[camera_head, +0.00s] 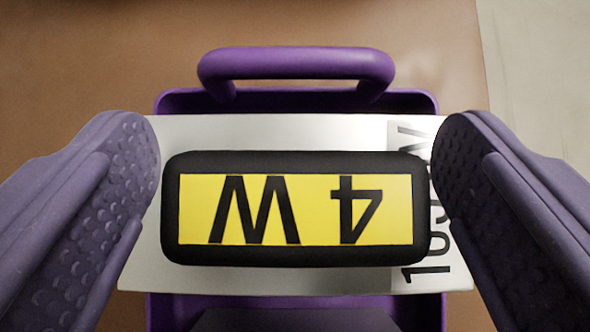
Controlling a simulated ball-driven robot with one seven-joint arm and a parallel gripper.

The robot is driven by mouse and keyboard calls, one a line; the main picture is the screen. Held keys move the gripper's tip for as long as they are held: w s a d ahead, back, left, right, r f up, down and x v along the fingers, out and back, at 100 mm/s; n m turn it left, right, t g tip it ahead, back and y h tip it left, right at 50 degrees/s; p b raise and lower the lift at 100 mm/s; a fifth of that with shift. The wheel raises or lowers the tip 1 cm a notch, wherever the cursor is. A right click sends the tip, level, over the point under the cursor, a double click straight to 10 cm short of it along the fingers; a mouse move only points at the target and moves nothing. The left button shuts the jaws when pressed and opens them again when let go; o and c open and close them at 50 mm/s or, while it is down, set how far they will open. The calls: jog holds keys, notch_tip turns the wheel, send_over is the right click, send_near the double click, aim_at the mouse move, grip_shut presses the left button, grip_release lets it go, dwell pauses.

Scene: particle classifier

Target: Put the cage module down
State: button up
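The cage module (145,262) has a pale silver-white top with large dark lettering along its right side. A black block (296,256) with a yellow label, reading "4 W" upside down, stands out at its middle. My gripper (296,165) has one purple finger at each short end of this block. Both fingertips appear to press against it, with no clear gap. The module lies over a purple carrier (420,102) and looks wider than it. I cannot tell whether the module rests on the carrier or hangs just above it. The module's underside is hidden.
The carrier's rounded purple handle (296,62) rises beyond the module at the top. A brown surface (90,60) surrounds the carrier and looks clear. A pale grey area (540,70) begins past its edge at the upper right.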

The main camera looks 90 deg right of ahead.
jog(key=shift+r, duration=0.35)
jog(key=p+v, duration=0.7)
jog(key=v, duration=0.5)
jog(key=shift+w, duration=0.15)
